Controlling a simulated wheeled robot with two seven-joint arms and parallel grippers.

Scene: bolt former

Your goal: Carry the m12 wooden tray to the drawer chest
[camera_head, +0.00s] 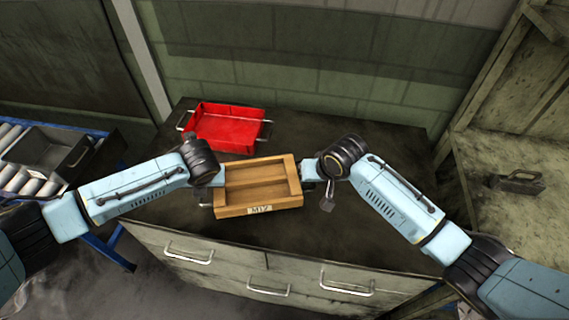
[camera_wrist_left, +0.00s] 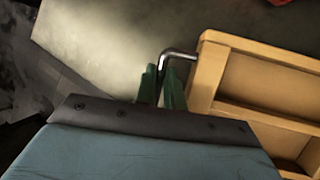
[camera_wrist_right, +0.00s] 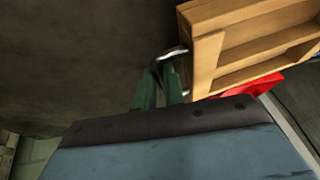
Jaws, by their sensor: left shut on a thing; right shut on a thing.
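The m12 wooden tray (camera_head: 258,211) is a light wooden box with a divider and an M12 label on its front. It is over the top of the drawer chest (camera_head: 330,240); I cannot tell whether it touches the top. My left gripper (camera_wrist_left: 166,85) is shut on the tray's metal handle on the left side of the tray (camera_wrist_left: 205,75). My right gripper (camera_wrist_right: 160,85) is shut on the handle on the opposite side of the tray (camera_wrist_right: 205,62). In the head view my wrists partly hide both handles. The tray is empty and looks about level.
A red tray (camera_head: 228,128) with metal handles sits on the chest top behind the wooden tray. A roller conveyor with a grey bin (camera_head: 45,148) stands at left. A wooden bench (camera_head: 500,190) with a dark metal object (camera_head: 517,182) is at right. The chest top's right part is clear.

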